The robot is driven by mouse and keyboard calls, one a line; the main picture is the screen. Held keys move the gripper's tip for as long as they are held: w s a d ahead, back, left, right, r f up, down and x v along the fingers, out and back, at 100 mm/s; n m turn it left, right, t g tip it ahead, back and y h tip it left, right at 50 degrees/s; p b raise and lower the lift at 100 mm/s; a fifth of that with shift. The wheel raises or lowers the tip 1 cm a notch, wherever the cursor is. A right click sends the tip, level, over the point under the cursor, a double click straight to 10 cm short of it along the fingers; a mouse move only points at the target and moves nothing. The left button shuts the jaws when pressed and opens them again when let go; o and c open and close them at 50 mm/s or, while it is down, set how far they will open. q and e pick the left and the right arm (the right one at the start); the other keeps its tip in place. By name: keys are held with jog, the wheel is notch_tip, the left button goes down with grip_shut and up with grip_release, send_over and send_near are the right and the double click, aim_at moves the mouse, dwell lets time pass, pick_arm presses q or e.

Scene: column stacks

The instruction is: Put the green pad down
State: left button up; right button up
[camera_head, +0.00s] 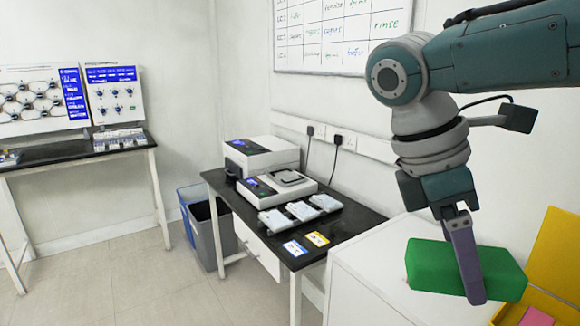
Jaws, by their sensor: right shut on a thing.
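The green pad (431,268) is a bright green block at the lower right. My right gripper (472,292) points down and is shut on the green pad, with one purple finger across its near face. The other finger is hidden behind the pad. The pad shows in front of the white cabinet top and beside a yellow container. I cannot tell whether its underside touches anything. My left gripper is not in view.
A yellow container (556,258) with pink items inside stands at the right edge. A white cabinet (365,262) stands left of it. A black-topped bench (335,229) holds instruments and trays. Bins (208,235) stand beside it. Floor at lower left is clear.

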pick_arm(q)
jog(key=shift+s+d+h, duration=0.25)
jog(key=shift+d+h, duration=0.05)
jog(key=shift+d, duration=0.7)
pick_arm(e)
jog(key=s+a+r+m+g+y, duration=0.1)
jog(key=s+r+m+g+y, duration=0.2)
jog(key=s+r+m, duration=0.6)
notch_tip(320, 180, up, 4)
jog(key=m+y, duration=0.1)
jog(key=m, duration=0.5)
jog(key=shift+s+a+g+y, duration=0.15)
jog(key=shift+a+g+y, duration=0.15)
jog(key=shift+a, duration=0.05)
